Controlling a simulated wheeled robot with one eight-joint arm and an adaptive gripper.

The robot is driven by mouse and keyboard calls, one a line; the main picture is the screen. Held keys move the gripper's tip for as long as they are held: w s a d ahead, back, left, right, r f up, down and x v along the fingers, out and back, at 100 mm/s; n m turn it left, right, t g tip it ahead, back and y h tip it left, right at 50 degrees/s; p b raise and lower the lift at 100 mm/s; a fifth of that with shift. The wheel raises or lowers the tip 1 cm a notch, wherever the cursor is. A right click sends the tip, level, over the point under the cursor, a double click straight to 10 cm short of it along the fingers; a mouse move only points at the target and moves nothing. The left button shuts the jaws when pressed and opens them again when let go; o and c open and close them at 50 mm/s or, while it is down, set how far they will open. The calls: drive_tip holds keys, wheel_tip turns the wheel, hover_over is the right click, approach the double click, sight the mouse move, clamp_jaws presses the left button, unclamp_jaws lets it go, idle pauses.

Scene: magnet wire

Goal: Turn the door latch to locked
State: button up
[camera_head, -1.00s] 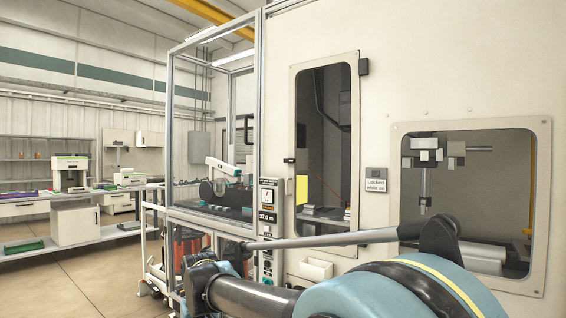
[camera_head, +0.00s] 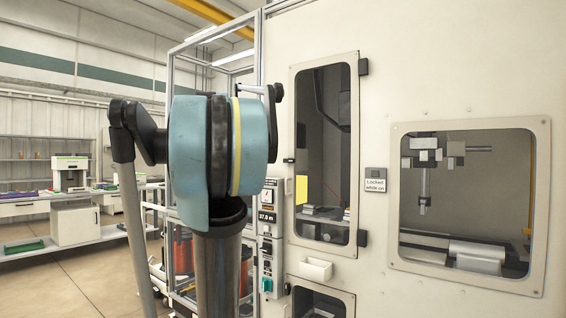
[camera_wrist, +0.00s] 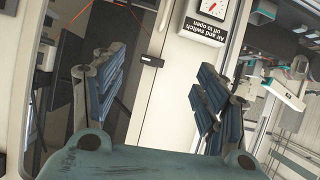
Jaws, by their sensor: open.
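The door latch (camera_head: 289,160) is a small dark piece at the left edge of the tall narrow door (camera_head: 296,75), which has a dark window. In the wrist view the latch (camera_wrist: 152,61) is a short black bar with a small light mark, lying across the door's edge. My gripper (camera_wrist: 155,76) is open, its two blue-grey ribbed fingers spread wide. The latch appears between the fingers in the picture, apart from both, with nothing held. The gripper cannot be made out behind my arm in the head view.
A label plate with a dial (camera_wrist: 208,18) reads "Air and switch off to open", near the right finger. A "Locked while on" sign (camera_head: 376,186) is right of the door. A control strip (camera_head: 267,245) stands left of it. A white bin (camera_head: 316,269) juts out below.

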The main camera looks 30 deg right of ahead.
wheel_tip(320, 180, up, 4)
drive_tip(key=w+d, duration=0.1)
drive_tip(key=d, duration=0.1)
approach(288, 160)
drive_tip(key=shift+m+h, duration=0.3)
drive_tip(key=shift+h, duration=0.1)
drive_tip(key=x, duration=0.8)
drive_tip(key=shift+w+a+f, duration=0.15)
drive_tip(key=shift+f, duration=0.2)
